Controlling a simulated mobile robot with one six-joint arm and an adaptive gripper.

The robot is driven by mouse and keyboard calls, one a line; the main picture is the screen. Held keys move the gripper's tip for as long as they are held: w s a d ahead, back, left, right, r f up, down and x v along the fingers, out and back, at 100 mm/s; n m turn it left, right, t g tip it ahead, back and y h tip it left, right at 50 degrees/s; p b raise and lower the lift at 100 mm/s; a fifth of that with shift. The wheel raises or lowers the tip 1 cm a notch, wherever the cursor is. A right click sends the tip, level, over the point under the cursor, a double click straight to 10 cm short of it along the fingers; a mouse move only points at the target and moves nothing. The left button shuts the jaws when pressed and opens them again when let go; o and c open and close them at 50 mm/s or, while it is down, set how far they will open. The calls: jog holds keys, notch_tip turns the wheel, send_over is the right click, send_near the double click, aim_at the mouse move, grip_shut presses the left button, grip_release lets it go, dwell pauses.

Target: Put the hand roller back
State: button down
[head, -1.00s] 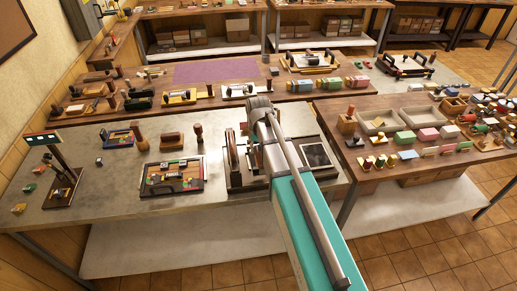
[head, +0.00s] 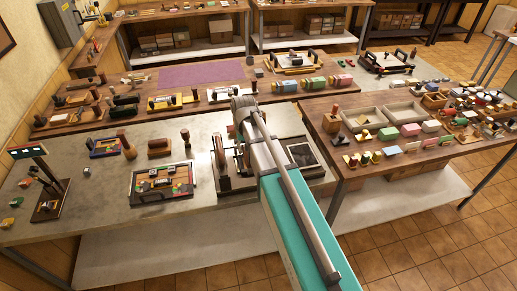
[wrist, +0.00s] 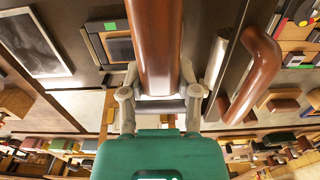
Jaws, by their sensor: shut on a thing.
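In the wrist view my gripper (wrist: 159,98) is shut on a smooth brown wooden bar (wrist: 155,42), which I take to be the hand roller; its far end runs out of the frame. In the head view my arm covers the gripper and whatever it holds. Under and beside the arm stands a dark wooden press (head: 228,184) on the grey-topped table. In the wrist view a metal cylinder (wrist: 215,62) and a bent brown handle (wrist: 256,75) lie to the right of the held bar, apart from it.
A framed tray of coloured blocks (head: 162,181) lies left of the press, and a dark framed plate (head: 303,154) lies right of it. A stamp-like wooden block (head: 159,147) stands behind. The right table (head: 350,172) is crowded with trays and small blocks. Bare grey tabletop shows at front left.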

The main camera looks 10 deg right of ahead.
aim_at(246, 153)
notch_tip(246, 153, down, 3)
jog(key=b, duration=0.2)
jog(key=shift+b, duration=0.4)
jog(key=shift+s, duration=0.2)
